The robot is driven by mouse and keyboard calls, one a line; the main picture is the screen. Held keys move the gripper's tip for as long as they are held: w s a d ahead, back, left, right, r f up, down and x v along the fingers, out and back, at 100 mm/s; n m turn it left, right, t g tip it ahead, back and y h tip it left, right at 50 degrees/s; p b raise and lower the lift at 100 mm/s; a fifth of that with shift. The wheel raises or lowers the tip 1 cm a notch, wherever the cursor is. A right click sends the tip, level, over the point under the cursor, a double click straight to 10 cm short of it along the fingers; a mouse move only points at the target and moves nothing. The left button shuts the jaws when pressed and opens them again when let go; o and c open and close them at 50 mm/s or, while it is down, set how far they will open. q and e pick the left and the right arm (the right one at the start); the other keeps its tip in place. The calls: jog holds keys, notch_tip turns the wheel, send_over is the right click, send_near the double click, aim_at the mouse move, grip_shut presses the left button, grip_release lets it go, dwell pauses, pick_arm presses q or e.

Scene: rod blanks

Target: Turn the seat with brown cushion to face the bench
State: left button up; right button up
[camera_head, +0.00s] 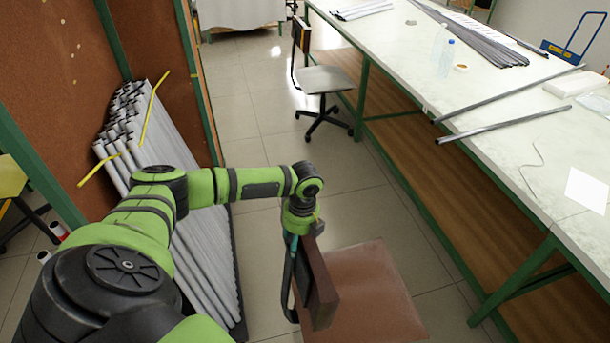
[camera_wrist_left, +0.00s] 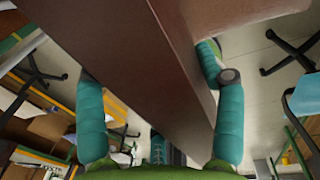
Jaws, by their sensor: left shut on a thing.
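The seat with brown cushion (camera_head: 368,290) is at the bottom of the head view, partly cut off by the frame edge. Its dark brown backrest (camera_head: 319,288) stands on the left side of the cushion, and the cushion extends from it to the right, on the side of the bench (camera_head: 450,95). My left gripper (camera_head: 302,225) is shut on the top of the backrest. The seat's base is hidden in the head view. My right gripper is not in view.
A grey chair (camera_head: 325,79) stands farther back beside the bench. Metal rods (camera_head: 480,42) and bottles (camera_head: 445,58) are on the bench top. Open tiled floor (camera_head: 350,200) lies between rack and bench.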

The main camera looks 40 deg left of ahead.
pick_arm(q)
jog(key=shift+a+f, duration=0.1)
jog(key=shift+a, duration=0.05)
jog(key=shift+s, duration=0.1)
jog(key=o, duration=1.7)
jog(key=r, duration=0.8)
jog(key=w+r, duration=0.1)
jog(key=r, duration=0.3)
jog(key=shift+w+d, duration=0.1)
jog(key=shift+d, duration=0.2)
